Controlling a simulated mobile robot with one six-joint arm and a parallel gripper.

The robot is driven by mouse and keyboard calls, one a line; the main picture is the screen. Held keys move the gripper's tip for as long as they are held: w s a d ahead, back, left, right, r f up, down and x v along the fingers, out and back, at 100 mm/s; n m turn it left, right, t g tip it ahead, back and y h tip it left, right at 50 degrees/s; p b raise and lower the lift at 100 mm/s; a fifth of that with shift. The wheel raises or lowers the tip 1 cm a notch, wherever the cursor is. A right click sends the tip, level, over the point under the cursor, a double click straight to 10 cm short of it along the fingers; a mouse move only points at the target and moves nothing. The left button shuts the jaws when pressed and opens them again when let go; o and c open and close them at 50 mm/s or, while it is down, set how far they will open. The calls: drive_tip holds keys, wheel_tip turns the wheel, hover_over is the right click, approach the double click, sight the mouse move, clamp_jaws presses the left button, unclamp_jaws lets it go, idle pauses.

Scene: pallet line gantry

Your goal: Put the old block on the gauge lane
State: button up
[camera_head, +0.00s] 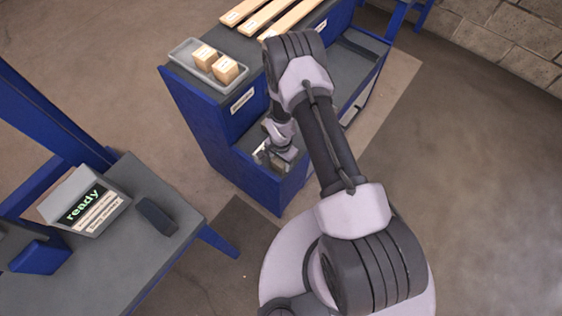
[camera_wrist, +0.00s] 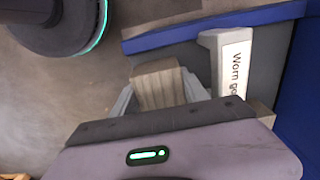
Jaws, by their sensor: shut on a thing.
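My gripper (camera_head: 272,156) is low over the recessed lower shelf at the near end of the blue bench. In the wrist view its fingers (camera_wrist: 160,96) are shut on a worn, brownish wooden block (camera_wrist: 158,87) with a grooved face. In the head view the block is mostly hidden by the gripper. A pale grey holder with a white label (camera_wrist: 234,75), partly readable as "Worn go", stands just right of the block. I cannot tell whether the block touches the shelf. I cannot tell which surface is the gauge lane.
A grey tray (camera_head: 183,54) on the bench top holds two lighter blocks (camera_head: 224,69). Several pale wooden strips (camera_head: 266,17) lie behind it. A labelled blue wall (camera_head: 242,101) rises beside the lower shelf. A table (camera_head: 150,248) at left carries a screen (camera_head: 89,205) reading "ready".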

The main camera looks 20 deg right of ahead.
drive_tip(key=o, duration=1.4)
wheel_tip(320, 180, up, 38)
drive_tip(key=w+n+t+p, duration=0.2)
drive_tip(key=p, duration=0.3)
drive_tip(key=s+a+r+n+t+y, duration=0.1)
drive_tip(key=s+r, duration=0.3)
drive_tip(key=r, duration=0.3)
drive_tip(key=s+a+r+n+t, duration=0.1)
drive_tip(key=s+r, duration=0.4)
drive_tip(key=r, duration=0.2)
drive_tip(key=s+a+r+n+t, duration=0.1)
drive_tip(key=s+r, duration=0.2)
drive_tip(key=s, duration=0.3)
drive_tip(key=s+a+r+n+y, duration=0.1)
drive_tip(key=s+r, duration=0.2)
drive_tip(key=s, duration=0.3)
drive_tip(key=shift+r+t, duration=0.3)
drive_tip(key=shift+t, duration=0.1)
